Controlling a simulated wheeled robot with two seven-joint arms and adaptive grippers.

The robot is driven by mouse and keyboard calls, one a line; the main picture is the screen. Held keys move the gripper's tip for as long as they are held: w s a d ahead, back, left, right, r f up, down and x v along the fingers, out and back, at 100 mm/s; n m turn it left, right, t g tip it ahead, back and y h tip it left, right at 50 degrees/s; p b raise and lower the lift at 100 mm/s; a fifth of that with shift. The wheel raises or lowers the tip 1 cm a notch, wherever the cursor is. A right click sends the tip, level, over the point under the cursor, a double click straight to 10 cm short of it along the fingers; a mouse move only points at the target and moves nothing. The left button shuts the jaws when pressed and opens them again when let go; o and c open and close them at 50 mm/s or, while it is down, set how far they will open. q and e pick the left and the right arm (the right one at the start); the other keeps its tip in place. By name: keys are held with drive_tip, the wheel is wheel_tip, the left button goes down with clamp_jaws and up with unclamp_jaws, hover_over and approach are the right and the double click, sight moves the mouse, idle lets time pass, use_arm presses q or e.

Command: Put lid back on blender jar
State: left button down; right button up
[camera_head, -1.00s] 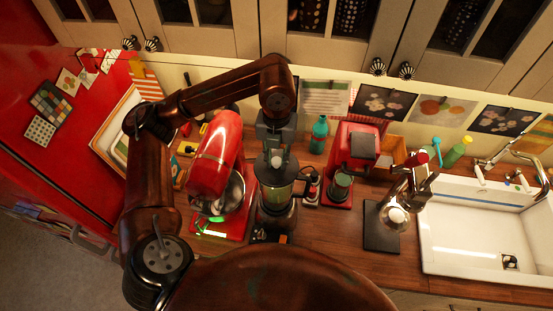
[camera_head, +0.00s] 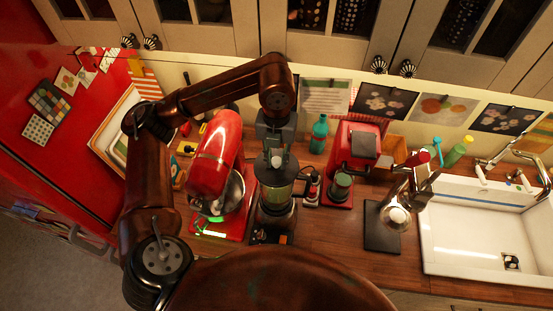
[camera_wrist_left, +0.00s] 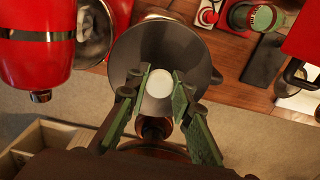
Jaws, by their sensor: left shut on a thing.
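My left gripper (camera_head: 277,158) is above the jar, pointing down. Its two fingers (camera_wrist_left: 160,88) are shut on the pale round knob of the lid (camera_wrist_left: 158,84), which also shows in the head view (camera_head: 264,168). The left wrist view shows a wide dark round shape around the knob. The lid is at or just above the jar's mouth; I cannot tell whether it touches the rim.
A red stand mixer (camera_head: 214,160) stands close on the left. A red coffee machine (camera_head: 352,150) and a teal bottle (camera_head: 319,134) are to the right and behind. A black mat (camera_head: 382,232) and the white sink (camera_head: 480,235) are farther right. Counter in front right is clear.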

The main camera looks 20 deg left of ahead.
idle(0.4)
use_arm(q)
drive_tip(key=c, duration=1.6)
unclamp_jaws()
drive_tip(key=shift+o, duration=0.4)
drive_tip(key=o, duration=0.4)
drive_tip(key=shift+r, duration=0.1)
drive_tip(key=shift+r+p, duration=1.75)
drive_tip(key=shift+r, duration=1.65)
drive_tip(key=shift+c, duration=0.3)
